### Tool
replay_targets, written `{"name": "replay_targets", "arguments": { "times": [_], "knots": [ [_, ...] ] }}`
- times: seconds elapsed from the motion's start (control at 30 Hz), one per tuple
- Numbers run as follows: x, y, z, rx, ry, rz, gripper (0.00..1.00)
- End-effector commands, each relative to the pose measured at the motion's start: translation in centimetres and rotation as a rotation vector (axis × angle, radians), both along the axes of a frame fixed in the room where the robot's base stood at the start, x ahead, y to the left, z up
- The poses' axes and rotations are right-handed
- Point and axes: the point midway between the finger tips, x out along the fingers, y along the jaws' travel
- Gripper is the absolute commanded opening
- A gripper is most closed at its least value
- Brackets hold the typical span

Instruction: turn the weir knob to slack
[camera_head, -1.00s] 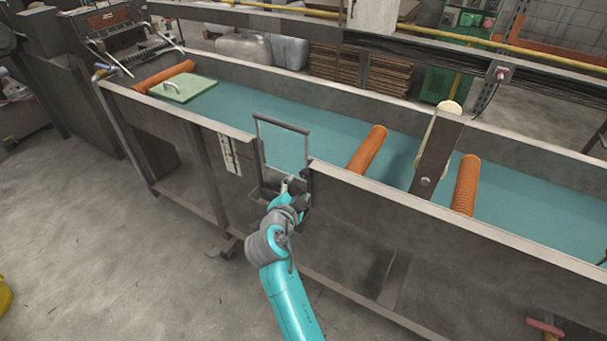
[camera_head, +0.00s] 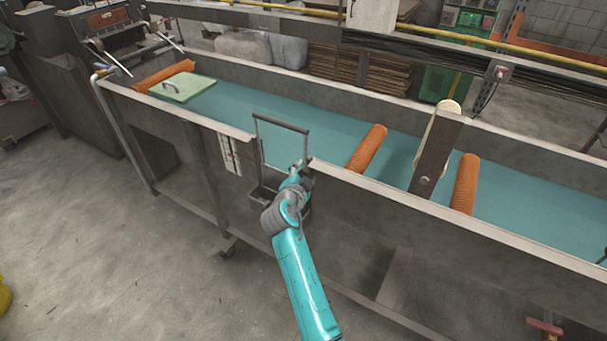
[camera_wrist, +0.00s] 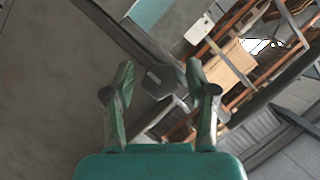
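In the wrist view a dark, many-sided knob (camera_wrist: 158,82) shows between the two fingers of my gripper (camera_wrist: 159,76). A gap shows on each side, so the fingers are open and do not look closed on it. How deep the knob lies between them I cannot tell. In the head view my gripper (camera_head: 298,166) is at the near wall of the trough, at the right leg of an upright dark gate frame (camera_head: 282,123). I cannot make out the knob there; my arm may hide it. No slack marking is readable.
The long trough (camera_head: 440,232) has a blue-green belt or bed (camera_head: 310,120), orange rollers (camera_head: 367,148) and a slanted dark bracket (camera_head: 436,155). A pale green lid (camera_head: 183,88) lies at its left end. A white marked strip (camera_head: 230,153) is left of the gate. Floor in front is clear.

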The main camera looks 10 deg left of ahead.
Motion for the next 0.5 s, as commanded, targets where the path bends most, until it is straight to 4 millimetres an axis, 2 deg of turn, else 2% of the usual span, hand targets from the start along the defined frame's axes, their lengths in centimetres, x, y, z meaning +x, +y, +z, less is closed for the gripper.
{"name": "replay_targets", "arguments": {
  "times": [0.03, 0.2, 0.5],
  "knots": [
    [-0.01, 0.01, 0.00, 0.000, 0.000, 0.000, 0.39],
    [-0.02, 0.01, -0.01, 0.000, 0.000, 0.000, 0.00],
    [-0.02, 0.02, 0.00, -0.025, 0.010, -0.001, 0.00]
  ]
}}
